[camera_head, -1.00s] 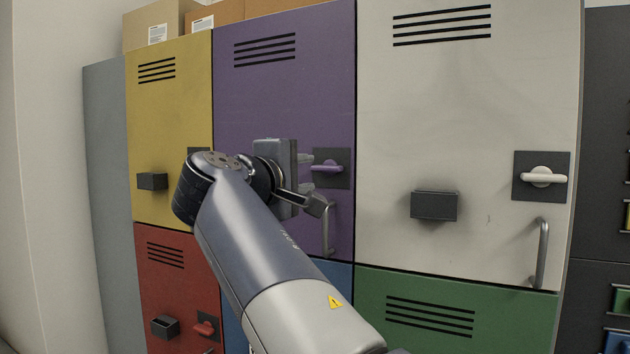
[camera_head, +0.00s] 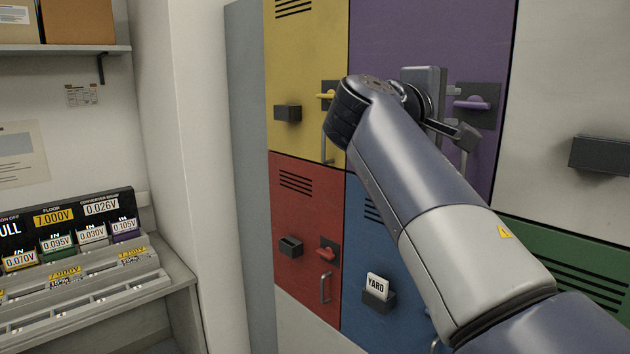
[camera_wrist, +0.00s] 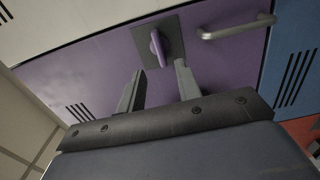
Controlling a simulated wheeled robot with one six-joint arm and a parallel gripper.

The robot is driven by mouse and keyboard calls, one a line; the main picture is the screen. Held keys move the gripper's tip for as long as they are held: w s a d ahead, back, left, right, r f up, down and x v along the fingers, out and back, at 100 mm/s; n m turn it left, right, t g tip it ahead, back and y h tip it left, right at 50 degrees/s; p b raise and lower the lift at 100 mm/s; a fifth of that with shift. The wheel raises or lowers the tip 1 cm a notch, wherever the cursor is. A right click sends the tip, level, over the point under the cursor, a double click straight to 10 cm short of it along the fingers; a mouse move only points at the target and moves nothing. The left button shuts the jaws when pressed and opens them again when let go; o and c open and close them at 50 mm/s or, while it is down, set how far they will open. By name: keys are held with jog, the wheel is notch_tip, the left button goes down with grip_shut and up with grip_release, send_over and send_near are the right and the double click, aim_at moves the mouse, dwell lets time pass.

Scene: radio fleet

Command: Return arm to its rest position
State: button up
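My arm reaches up from the lower right of the head view, with my gripper (camera_head: 452,105) in front of the purple locker door (camera_head: 415,35). The gripper is beside the door's purple latch handle (camera_head: 472,103). In the wrist view my gripper (camera_wrist: 158,86) has two fingers spread apart, with nothing between them but the purple door behind. The purple latch handle shows just beyond the fingertips (camera_wrist: 157,47). I cannot tell for sure whether a finger touches it.
Yellow (camera_head: 305,60), red (camera_head: 300,215), blue (camera_head: 365,250), white (camera_head: 565,80) and green (camera_head: 580,270) doors surround it. A card marked YARD (camera_head: 377,286) sits in the blue door's holder. A bench (camera_head: 150,285) with labelled voltage displays stands at left. Pull handles and card holders jut out.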

aim_at(469, 105)
jog(key=p+x, duration=0.2)
jog(key=x, duration=0.6)
jog(key=shift+r+p, duration=0.1)
jog(key=shift+p, duration=0.25)
jog(key=shift+m+b, duration=0.3)
jog(key=shift+s+a, duration=0.1)
